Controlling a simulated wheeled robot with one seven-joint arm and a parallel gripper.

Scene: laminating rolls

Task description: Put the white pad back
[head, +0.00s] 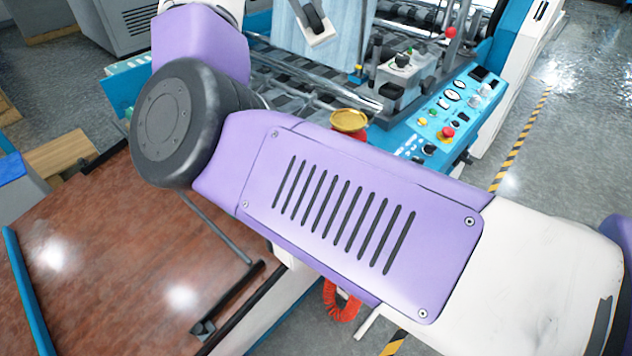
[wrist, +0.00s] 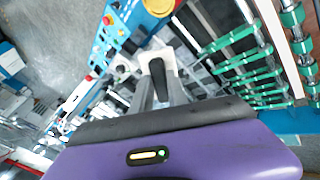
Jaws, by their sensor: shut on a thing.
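The white pad (head: 321,38), with a black handle, hangs near the top of the head view in front of a pale blue striped sheet. In the wrist view the white pad (wrist: 146,57) sits at the fingertips, with its black handle between the grey fingers. My gripper (wrist: 160,88) is shut on this handle. In the head view only the finger ends of my gripper (head: 312,14) show at the top edge. The pad looks tilted. I cannot tell whether it touches anything behind it.
A blue control panel (head: 455,112) with buttons and a red-topped lever stands to the right. A grey block with a knob (head: 405,80) is beside it. Green-ringed rollers (wrist: 245,58) lie right of the pad in the wrist view.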

